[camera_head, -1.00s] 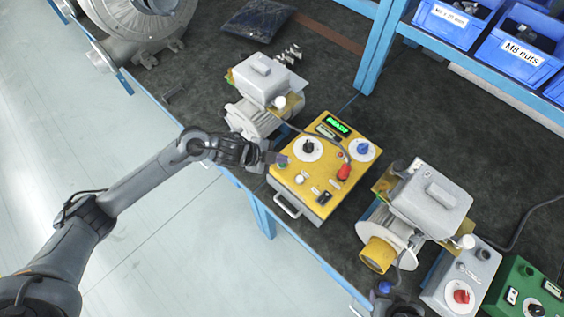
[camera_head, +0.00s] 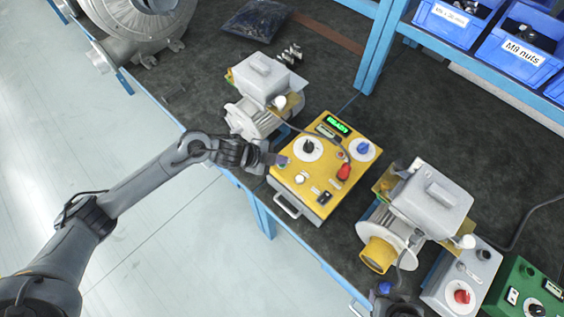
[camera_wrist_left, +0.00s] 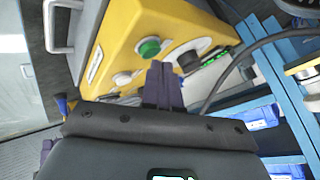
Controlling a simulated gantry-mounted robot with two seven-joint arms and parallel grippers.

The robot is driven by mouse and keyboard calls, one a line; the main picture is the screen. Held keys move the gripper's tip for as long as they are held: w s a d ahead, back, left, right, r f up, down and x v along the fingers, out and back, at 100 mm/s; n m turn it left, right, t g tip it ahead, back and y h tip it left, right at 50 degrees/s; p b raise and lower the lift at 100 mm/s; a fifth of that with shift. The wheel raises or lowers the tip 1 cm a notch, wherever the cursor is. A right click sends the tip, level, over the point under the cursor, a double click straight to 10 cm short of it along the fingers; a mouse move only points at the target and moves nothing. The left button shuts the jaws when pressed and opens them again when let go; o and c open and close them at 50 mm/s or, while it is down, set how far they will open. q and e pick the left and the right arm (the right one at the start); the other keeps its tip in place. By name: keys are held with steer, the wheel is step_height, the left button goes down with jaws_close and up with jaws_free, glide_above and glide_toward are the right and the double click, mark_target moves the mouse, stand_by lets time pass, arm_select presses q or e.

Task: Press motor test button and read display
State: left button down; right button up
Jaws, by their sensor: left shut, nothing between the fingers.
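The yellow test box (camera_head: 322,175) stands on the dark bench, with a lit green display (camera_head: 338,125) that appears to read "READY". In the left wrist view the box (camera_wrist_left: 122,32) shows a green button (camera_wrist_left: 148,48), a black knob (camera_wrist_left: 188,58) and the edge of the green display (camera_wrist_left: 215,60). My left gripper (camera_head: 281,160) is shut and empty at the box's left edge, close to the green button. In the wrist view its fingertips (camera_wrist_left: 160,72) lie just below the green button; whether they touch it I cannot tell. My right gripper (camera_head: 384,290) is only partly visible at the bottom edge.
A motor (camera_head: 255,105) stands behind the box and another motor (camera_head: 415,210) stands to its right. A grey box (camera_head: 455,285) and a green box (camera_head: 520,285) are at the lower right. Blue bins (camera_head: 520,45) sit on the rack.

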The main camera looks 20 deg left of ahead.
arm_select(q)
steer(key=shift+f, duration=0.45)
stand_by(0.6)
steer(key=shift+r, duration=0.2)
steer(key=shift+r+p, duration=0.65)
steer(key=shift+p, duration=0.1)
step_height(320, 180, up, 5)
steer(key=p, duration=0.5)
stand_by(0.7)
